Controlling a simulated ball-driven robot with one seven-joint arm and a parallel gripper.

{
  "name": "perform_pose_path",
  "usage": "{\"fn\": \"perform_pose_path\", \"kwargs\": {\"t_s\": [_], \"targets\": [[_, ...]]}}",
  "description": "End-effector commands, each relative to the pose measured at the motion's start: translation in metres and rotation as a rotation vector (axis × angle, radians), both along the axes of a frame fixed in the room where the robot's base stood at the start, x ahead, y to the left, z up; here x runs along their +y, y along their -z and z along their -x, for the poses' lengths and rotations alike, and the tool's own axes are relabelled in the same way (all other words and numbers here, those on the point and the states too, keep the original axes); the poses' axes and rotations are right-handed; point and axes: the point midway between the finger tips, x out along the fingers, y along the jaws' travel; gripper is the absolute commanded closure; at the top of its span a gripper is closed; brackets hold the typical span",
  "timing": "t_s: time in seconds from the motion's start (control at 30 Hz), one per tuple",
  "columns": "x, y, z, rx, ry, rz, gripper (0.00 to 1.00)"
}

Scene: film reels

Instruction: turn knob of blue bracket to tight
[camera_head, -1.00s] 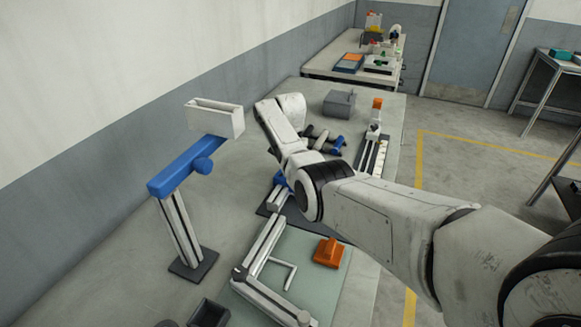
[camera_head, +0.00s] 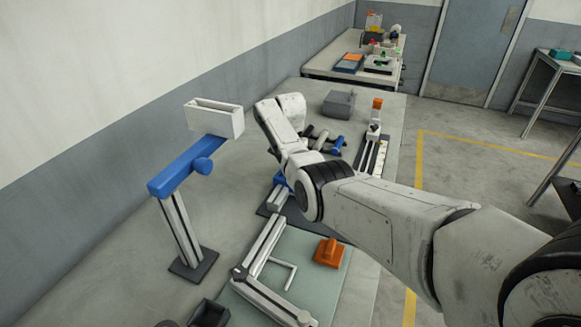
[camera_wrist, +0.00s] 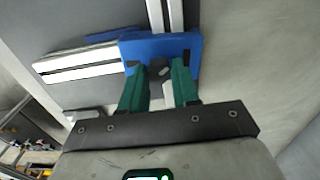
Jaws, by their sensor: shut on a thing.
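In the wrist view, the blue bracket (camera_wrist: 188,46) is a flat blue plate at the top middle, joined to pale aluminium rails. The green fingers of my gripper (camera_wrist: 160,74) reach up against its lower part. They are shut on the knob (camera_wrist: 162,69), a small dark piece between the fingertips. Most of the knob is hidden by the fingers, so its turn angle cannot be told. In the head view, a little of the blue bracket (camera_head: 279,180) shows beside my arm; my arm hides the fingers and knob there.
A post with a blue arm (camera_head: 180,170) and a pale open box (camera_head: 215,118) stands at the left. An orange block (camera_head: 328,252) lies on the green mat (camera_head: 315,275). A grey box (camera_head: 338,104) and several rollers lie beyond my arm.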

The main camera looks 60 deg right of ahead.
Motion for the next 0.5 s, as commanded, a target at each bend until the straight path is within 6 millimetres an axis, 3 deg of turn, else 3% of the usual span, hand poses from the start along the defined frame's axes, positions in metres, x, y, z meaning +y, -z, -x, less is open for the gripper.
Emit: {"fn": "perform_pose_path", "kwargs": {"t_s": [0.13,0.17,0.4,0.5], "targets": [[-0.0003,-0.0007,-0.0002,-0.001,0.001,0.001,1.00],[-0.0003,-0.0007,-0.0002,-0.001,0.001,0.001,0.67],[-0.0001,-0.0003,-0.0001,0.000,0.000,0.001,0.44],[-0.0001,-0.0002,0.0000,0.000,0.000,0.000,0.43]]}}
